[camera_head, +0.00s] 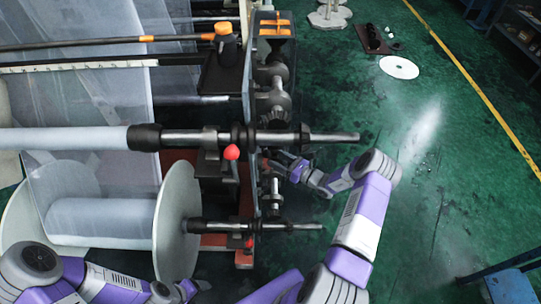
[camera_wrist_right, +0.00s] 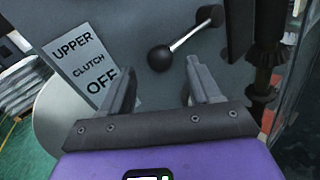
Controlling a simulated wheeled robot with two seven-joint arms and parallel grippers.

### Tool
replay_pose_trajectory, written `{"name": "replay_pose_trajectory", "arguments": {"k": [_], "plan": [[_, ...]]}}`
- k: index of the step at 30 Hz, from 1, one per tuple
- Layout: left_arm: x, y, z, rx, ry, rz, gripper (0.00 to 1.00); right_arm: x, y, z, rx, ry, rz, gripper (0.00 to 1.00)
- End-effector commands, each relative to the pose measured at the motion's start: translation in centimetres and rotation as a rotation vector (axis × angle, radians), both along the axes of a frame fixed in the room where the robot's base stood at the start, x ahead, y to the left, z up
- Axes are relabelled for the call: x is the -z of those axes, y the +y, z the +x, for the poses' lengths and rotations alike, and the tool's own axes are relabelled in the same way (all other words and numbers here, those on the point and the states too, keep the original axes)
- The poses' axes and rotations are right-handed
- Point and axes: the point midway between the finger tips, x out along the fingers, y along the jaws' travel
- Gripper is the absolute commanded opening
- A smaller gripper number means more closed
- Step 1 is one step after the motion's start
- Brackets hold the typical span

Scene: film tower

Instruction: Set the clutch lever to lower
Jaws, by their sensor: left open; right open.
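The clutch lever (camera_wrist_right: 186,38) is in the right wrist view, a silver rod with a black ball knob (camera_wrist_right: 160,58) at its lower-left end, on a grey panel. A sign (camera_wrist_right: 85,68) beside it reads UPPER, CLUTCH, OFF; its lower part is cut off from view. My right gripper (camera_wrist_right: 163,82) is open, its two fingers on either side of and below the knob in the picture, with nothing between them. In the head view my right gripper (camera_head: 280,166) is at the machine's right side; the lever cannot be made out there. My left gripper (camera_head: 188,290) is at the bottom edge, small and partly hidden.
The machine has a large upper roller (camera_head: 70,138) and a lower film reel (camera_head: 100,220), with shaft ends jutting right. Red-knobbed handles (camera_head: 231,153) stand near my right gripper. The green floor (camera_head: 450,180) on the right is mostly clear, with a white disc (camera_head: 399,67) farther back.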

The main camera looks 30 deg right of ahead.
Motion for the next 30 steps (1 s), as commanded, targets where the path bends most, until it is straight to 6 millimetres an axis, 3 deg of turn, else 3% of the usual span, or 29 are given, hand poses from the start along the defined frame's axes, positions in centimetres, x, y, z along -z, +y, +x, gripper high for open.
{"name": "replay_pose_trajectory", "arguments": {"k": [7,18,30], "plan": [[0.4,0.0,0.0,0.0,0.0,0.0,0.68,0.0,1.4,2.9,-0.003,-0.001,-0.001,0.62],[0.4,0.0,0.0,0.0,0.0,0.0,0.68,0.0,1.7,3.5,-0.002,0.001,-0.001,0.61],[0.4,0.0,0.0,0.0,0.0,0.0,0.68,0.0,1.7,3.4,-0.002,0.001,-0.002,0.0]]}}
